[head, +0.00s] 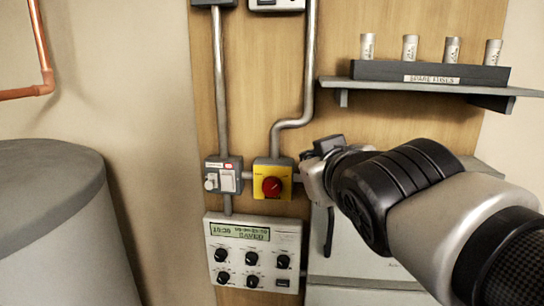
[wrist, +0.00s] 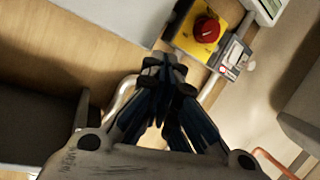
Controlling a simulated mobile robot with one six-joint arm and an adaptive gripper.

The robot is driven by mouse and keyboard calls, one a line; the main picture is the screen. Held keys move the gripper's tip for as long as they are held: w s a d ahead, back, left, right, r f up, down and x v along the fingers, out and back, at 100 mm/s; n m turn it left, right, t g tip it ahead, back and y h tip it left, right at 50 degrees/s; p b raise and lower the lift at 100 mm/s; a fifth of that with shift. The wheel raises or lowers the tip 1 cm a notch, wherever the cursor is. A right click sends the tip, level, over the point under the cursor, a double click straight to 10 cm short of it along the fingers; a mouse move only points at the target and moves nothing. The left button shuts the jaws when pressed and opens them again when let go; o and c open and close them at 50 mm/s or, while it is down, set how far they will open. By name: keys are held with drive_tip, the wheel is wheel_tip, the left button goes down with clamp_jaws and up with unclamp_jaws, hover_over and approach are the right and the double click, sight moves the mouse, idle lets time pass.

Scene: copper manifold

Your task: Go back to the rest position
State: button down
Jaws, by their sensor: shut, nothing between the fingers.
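My gripper (head: 308,176) is at the end of my arm, which reaches in from the right in the head view. It is in front of the wooden board, just right of the yellow switch box with a red knob (head: 271,185). In the wrist view the fingers (wrist: 164,78) are closed together and empty. The yellow box with its red knob (wrist: 207,30) lies beyond the fingertips there, up and to the right. I cannot tell how far the fingertips are from the board.
A shelf (head: 340,84) with several spare fuses (head: 410,48) is above my arm. A grey switch box (head: 222,176) and a dial panel (head: 253,252) reading "SAVED" are left and below. A white cabinet (head: 350,262) is behind my arm. A grey tank (head: 55,235) stands left.

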drive_tip(key=s+d+f+m+g+b, duration=0.1)
drive_tip(key=s+d+f+g+b, duration=0.1)
drive_tip(key=s+f, duration=0.6)
drive_tip(key=s+d+f+m+g+h+b, duration=0.1)
drive_tip(key=s+f+g+b, duration=0.3)
drive_tip(key=f, duration=1.2)
drive_tip(key=s+d+f+m+g+b, duration=0.2)
drive_tip(key=s+d+f+g+b, duration=0.1)
drive_tip(key=s+f, duration=0.9)
drive_tip(key=shift+d+m+g+h, duration=0.3)
drive_tip(key=shift+d+g+h, duration=0.1)
drive_tip(key=shift+d, duration=0.15)
drive_tip(key=c, duration=2.3)
unclamp_jaws()
drive_tip(key=shift+w+r, duration=0.1)
drive_tip(key=shift+w, duration=0.05)
